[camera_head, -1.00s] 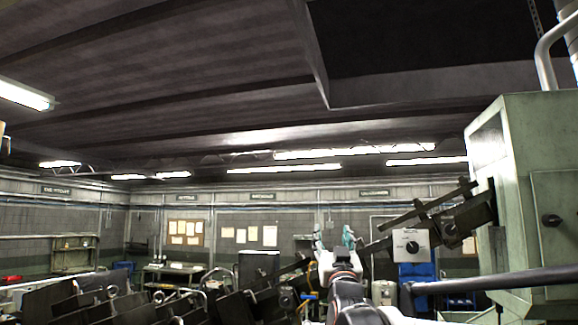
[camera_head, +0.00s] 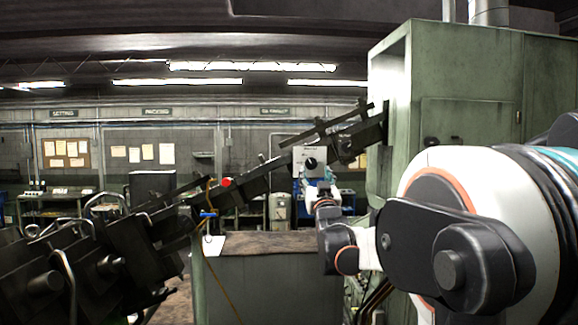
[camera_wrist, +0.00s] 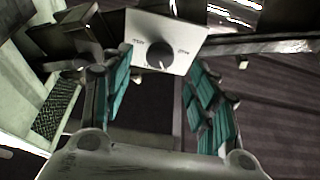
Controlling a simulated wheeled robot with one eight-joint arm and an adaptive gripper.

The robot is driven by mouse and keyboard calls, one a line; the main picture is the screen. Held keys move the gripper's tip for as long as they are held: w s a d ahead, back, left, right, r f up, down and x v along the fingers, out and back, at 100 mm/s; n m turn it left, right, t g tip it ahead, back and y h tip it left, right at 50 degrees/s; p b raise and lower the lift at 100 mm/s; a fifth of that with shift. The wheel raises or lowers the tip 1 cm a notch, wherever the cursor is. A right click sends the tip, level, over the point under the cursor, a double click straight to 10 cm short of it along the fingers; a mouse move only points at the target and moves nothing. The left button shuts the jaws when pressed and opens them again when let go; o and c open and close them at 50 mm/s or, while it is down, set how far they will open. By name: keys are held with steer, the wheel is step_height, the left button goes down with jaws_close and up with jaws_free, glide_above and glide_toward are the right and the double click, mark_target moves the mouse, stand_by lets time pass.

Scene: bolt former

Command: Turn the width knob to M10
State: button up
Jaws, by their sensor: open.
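The width knob (camera_head: 311,163) is a round black dial on a small white panel (camera_head: 300,156), mounted on the dark sloping rail. A light mark shows at the knob's lower edge. My gripper (camera_wrist: 160,76) is open, its teal-padded fingers on either side of the view with the knob beyond and between them. No contact shows. In the head view my gripper (camera_head: 322,190) is just below the panel, partly hidden.
The dark rail (camera_head: 265,172) slopes up to a green cabinet (camera_head: 392,100) at right. A red button (camera_head: 226,183) sits on the rail. Dark machinery with handles (camera_head: 80,255) fills the lower left. A green housing (camera_head: 270,285) stands below the rail.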

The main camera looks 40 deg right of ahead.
mark_target(311, 165)
steer(key=p+x, duration=0.1)
steer(key=x, duration=0.4)
steer(key=shift+w+d+r, duration=0.15)
steer(key=shift+w+r, duration=0.05)
steer(key=shift+w, duration=0.1)
steer(key=c, duration=1.1)
